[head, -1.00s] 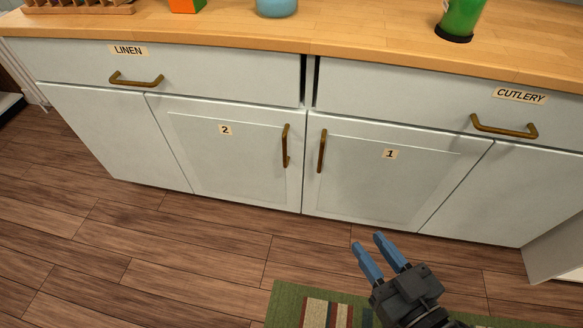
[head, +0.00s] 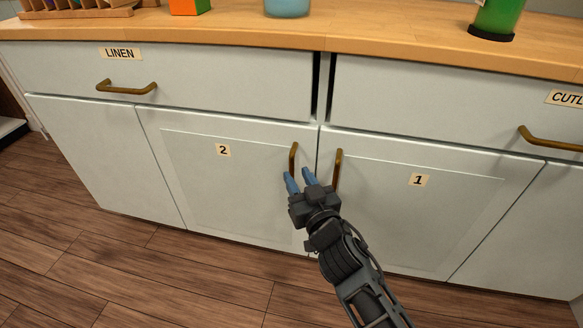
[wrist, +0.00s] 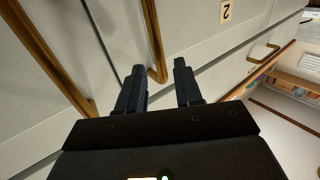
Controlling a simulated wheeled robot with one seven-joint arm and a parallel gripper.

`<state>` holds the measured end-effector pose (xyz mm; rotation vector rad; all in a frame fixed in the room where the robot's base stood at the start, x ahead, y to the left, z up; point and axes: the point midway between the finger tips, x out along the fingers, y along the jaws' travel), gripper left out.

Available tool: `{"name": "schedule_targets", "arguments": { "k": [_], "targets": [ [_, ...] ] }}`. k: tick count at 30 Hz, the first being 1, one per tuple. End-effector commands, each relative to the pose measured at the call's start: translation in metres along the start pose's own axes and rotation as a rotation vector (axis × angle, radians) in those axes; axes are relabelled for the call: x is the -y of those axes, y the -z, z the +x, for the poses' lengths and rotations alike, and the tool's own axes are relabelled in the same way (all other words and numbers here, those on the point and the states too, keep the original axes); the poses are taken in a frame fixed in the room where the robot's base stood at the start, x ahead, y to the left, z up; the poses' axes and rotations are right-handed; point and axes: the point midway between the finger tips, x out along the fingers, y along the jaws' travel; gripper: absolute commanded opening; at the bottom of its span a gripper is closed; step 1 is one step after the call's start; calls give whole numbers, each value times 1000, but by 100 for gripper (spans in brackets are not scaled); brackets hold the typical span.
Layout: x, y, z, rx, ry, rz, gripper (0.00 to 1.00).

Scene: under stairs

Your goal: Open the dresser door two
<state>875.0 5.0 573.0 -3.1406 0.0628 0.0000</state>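Door two (head: 220,180) is a pale grey dresser door with a "2" label, shut flush in its frame. Its upright brass handle (head: 294,158) is at its upper right edge. My gripper (head: 298,174) is at the lower part of this handle, its blue fingers apart. In the wrist view, the lower end of the door two handle (wrist: 153,40) shows just beside the left fingertip, toward the gap between the fingers (wrist: 160,70). I cannot tell whether they touch. Nothing is gripped.
Door one (head: 430,205) is shut, and its handle (head: 338,168) stands close right of my gripper. The linen drawer (head: 200,82) and its handle (head: 127,88) are above door two. The wooden floor (head: 150,265) in front is clear.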

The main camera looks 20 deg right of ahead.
Motion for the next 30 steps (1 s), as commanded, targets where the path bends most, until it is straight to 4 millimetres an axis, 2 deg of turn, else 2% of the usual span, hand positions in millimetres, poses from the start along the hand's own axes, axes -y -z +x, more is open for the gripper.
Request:
{"name": "schedule_targets", "arguments": {
  "k": [3, 9, 21, 30],
  "targets": [
    [1, 2, 20, -1, 1, 0, 35],
    [0, 0, 42, 0, 0, -1, 35],
    [0, 0, 49, 0, 1, -1, 35],
    [0, 0, 48, 0, 1, -1, 6]
  ]
}}
